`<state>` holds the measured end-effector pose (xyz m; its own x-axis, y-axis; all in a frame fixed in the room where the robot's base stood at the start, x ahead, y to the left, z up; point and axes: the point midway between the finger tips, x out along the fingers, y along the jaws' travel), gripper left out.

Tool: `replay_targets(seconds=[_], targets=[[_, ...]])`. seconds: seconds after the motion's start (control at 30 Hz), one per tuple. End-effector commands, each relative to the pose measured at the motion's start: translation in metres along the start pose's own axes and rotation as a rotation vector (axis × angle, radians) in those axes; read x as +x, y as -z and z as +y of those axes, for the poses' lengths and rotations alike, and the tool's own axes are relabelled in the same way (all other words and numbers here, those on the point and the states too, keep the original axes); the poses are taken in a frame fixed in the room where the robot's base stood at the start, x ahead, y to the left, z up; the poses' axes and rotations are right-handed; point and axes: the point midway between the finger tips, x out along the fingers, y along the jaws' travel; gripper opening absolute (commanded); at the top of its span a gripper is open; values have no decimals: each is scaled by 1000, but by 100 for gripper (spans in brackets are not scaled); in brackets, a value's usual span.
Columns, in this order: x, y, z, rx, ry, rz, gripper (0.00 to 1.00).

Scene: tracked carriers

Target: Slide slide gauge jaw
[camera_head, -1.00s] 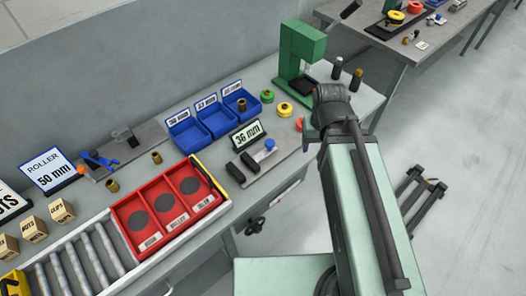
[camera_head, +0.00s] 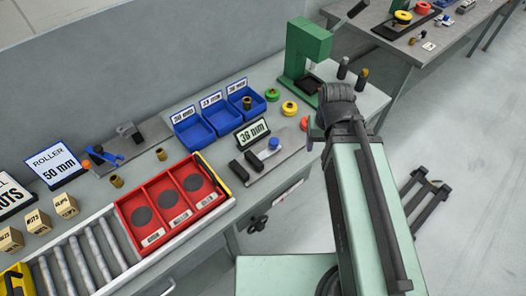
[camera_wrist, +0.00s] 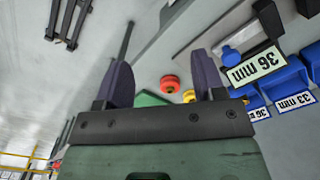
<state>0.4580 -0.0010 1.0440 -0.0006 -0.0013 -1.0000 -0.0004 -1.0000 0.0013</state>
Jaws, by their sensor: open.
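The slide gauge is a grey plate (camera_head: 285,153) with two black blocks (camera_head: 245,165) and a blue knob (camera_head: 274,143), in front of a "36 mm" sign (camera_head: 252,133). In the wrist view, the blue knob (camera_wrist: 230,53), one black block (camera_wrist: 268,18) and the sign (camera_wrist: 255,66) show at upper right. My gripper (camera_wrist: 161,60) is open, with nothing between its two dark fingers. The gauge lies to the right of the fingers in that view, apart from them.
Blue bins (camera_head: 220,116) stand behind the gauge. A red tray (camera_head: 207,206) lies left of it. A green press (camera_head: 305,50) stands at the back right. Red (camera_wrist: 170,82), yellow (camera_wrist: 189,96) and green round parts lie near it. A second gauge-like plate lies at left.

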Motion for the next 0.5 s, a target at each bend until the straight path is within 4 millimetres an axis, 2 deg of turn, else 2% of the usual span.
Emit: replay_targets(seconds=[0.1, 0.17, 0.27, 0.3, 0.37, 0.4, 0.43, 0.5], targets=[[1, 0, -3, -6, 0, 0, 63], [6, 4, -17, -41, 0, 0, 63], [19, 52, -71, -173, 0, 1, 63], [23, 72, -97, -246, 1, 1, 63], [25, 97, -125, -339, 1, 1, 63], [24, 108, -131, -379, 1, 1, 63], [22, 111, -130, -402, 1, 0, 63], [22, 103, -127, -421, 1, 0, 63]])
